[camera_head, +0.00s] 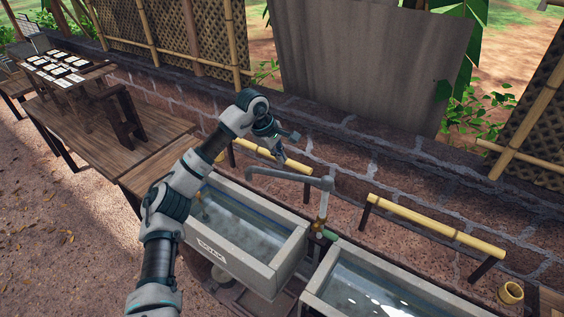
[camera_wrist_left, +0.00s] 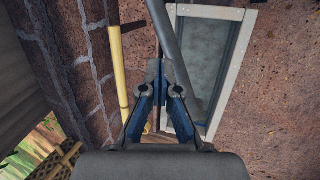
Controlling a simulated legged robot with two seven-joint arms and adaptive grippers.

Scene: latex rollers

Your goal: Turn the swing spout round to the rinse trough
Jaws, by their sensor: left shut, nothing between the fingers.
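The right trough (camera_head: 325,279) also holds water. I cannot tell which is the rinse trough. My left gripper (camera_head: 281,155) is shut and empty, just behind the spout's arm. In the left wrist view the gripper (camera_wrist_left: 161,68) points down close beside a grey pipe (camera_wrist_left: 170,35); contact is unclear. My right gripper is not in view.
Yellow bamboo rails (camera_head: 435,226) stand along the low stone wall (camera_head: 400,165) behind the troughs. A bamboo cup (camera_head: 510,292) is at far right.

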